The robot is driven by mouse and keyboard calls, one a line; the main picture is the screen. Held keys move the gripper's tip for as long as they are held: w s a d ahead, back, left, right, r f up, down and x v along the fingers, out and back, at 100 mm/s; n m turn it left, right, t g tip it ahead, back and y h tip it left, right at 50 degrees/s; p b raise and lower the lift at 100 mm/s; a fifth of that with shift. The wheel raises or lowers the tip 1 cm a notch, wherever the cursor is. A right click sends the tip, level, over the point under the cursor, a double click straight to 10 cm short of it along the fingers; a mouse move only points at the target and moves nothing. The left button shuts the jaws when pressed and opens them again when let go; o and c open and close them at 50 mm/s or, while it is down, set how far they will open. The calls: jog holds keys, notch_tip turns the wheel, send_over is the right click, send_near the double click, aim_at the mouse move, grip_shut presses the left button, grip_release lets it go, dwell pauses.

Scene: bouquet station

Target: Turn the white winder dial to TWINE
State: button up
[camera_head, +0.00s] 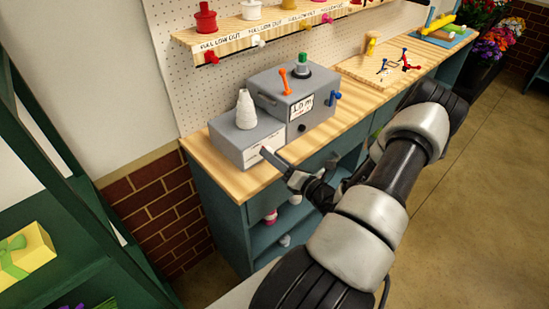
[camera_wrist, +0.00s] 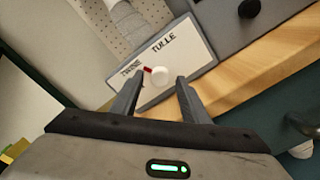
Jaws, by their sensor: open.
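The white winder dial (camera_wrist: 160,75) is a small round knob on a white plate (camera_wrist: 190,58) lettered TWINE and TULLE. Its red pointer (camera_wrist: 148,70) is turned to the left, close to the end of the word TWINE; whether it is exactly on it I cannot tell. My gripper (camera_wrist: 160,79) is open, with one fingertip on each side of the dial in the wrist view; contact cannot be made out. In the head view my gripper (camera_head: 268,155) is at the front of the low grey winder box (camera_head: 237,146), and the dial does not show clearly.
A white spool (camera_head: 246,110) stands on the box. Beside it is a larger grey machine (camera_head: 300,112) with an orange lever, a green knob and a blue handle. A shelf (camera_head: 270,35) hangs above the wooden bench (camera_head: 205,158). Floor to the right is clear.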

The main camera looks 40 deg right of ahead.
jog(key=shift+s, duration=0.1)
jog(key=s+d+b, duration=0.1)
jog(key=s, duration=1.6)
jog(key=shift+d, duration=0.15)
